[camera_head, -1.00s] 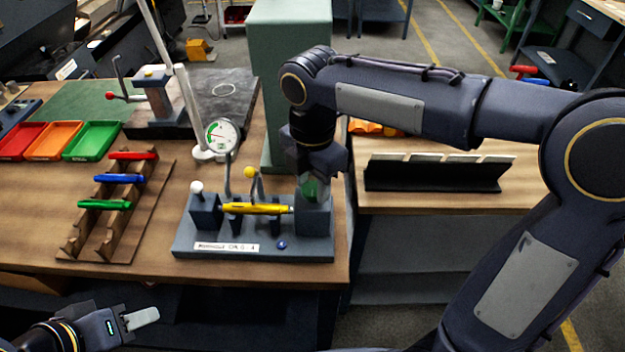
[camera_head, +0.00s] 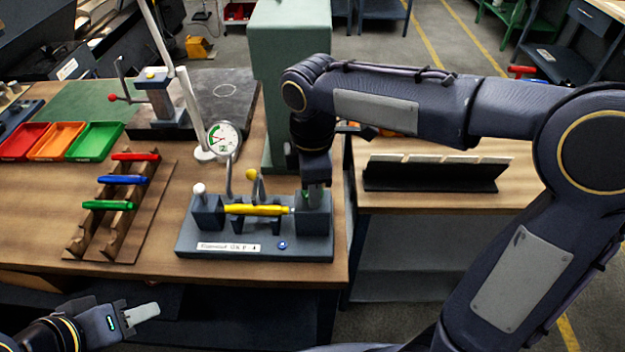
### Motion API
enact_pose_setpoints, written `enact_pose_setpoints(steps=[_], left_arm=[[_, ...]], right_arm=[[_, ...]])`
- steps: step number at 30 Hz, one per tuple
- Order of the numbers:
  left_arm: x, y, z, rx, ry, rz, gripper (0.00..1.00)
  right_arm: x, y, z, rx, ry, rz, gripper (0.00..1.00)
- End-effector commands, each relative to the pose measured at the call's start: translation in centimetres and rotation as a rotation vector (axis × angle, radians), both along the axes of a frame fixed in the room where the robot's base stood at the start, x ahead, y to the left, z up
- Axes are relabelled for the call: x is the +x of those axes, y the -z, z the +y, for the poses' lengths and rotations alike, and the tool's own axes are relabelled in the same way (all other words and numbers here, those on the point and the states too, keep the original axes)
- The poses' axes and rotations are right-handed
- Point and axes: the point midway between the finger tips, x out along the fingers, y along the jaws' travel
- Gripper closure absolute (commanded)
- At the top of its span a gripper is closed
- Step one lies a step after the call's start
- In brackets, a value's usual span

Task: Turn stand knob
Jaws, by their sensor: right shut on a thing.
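The stand (camera_head: 256,248) is a dark grey-blue base with upright blocks near the table's front right edge. A yellow cylindrical part (camera_head: 255,210) lies across its supports. The dial gauge (camera_head: 222,138) stands above it, and a yellow ball (camera_head: 251,174) tops a lever behind the part. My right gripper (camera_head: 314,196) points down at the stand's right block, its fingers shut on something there. The knob itself is hidden or too small to tell. My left gripper (camera_head: 141,314) is low at the left, off the table's front; its jaw gap cannot be made out.
A wooden rack (camera_head: 124,225) with red, blue and green handled pieces stands left of the stand. Red, orange and green trays (camera_head: 93,141) lie behind it. A green column (camera_head: 288,75) rises behind the stand. A black holder (camera_head: 432,176) sits on the right table.

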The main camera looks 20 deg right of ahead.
Motion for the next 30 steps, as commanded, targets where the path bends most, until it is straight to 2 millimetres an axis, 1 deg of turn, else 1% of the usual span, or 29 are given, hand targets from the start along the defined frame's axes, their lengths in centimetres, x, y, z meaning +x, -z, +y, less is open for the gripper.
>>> enact_pose_setpoints(steps=[10,30], left_arm=[[0.0,-0.65,0.0,0.0,0.0,0.0,0.62],[0.0,-1.2,0.0,0.0,0.0,0.0,0.62]], right_arm=[[0.03,-0.14,0.0,-0.001,0.327,-0.002,0.85],[0.05,-0.11,-0.01,0.0,0.964,-0.003,0.85]])
